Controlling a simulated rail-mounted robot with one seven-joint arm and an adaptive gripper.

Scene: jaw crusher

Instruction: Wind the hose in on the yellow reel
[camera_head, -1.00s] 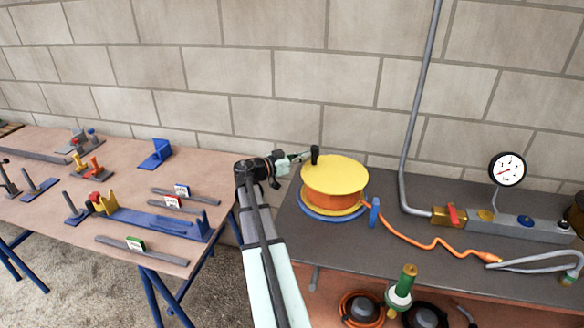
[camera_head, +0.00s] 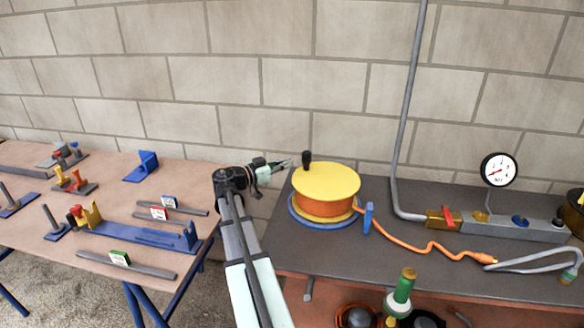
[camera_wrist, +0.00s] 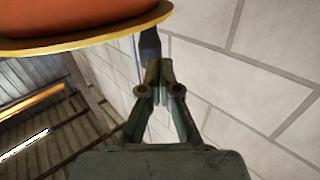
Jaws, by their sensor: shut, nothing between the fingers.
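The yellow reel (camera_head: 330,176) lies flat on the dark bench, with orange hose (camera_head: 325,207) wound on its drum. A black upright crank handle (camera_head: 306,159) stands at the left back of its top disc. The loose hose (camera_head: 400,243) runs right past a blue post (camera_head: 368,217) and lies in waves on the bench. My gripper (camera_head: 289,163) is shut and empty, just left of the handle with a small gap. In the wrist view, my closed fingertips (camera_wrist: 158,66) point at the dark handle (camera_wrist: 150,44), beside the reel's yellow rim (camera_wrist: 100,34).
A manifold (camera_head: 510,227) with a red-handled valve (camera_head: 446,219) and a pressure gauge (camera_head: 499,169) stands right of the reel. A grey pipe (camera_head: 405,130) climbs the block wall behind. A second table (camera_head: 60,235) with several tools is at left.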

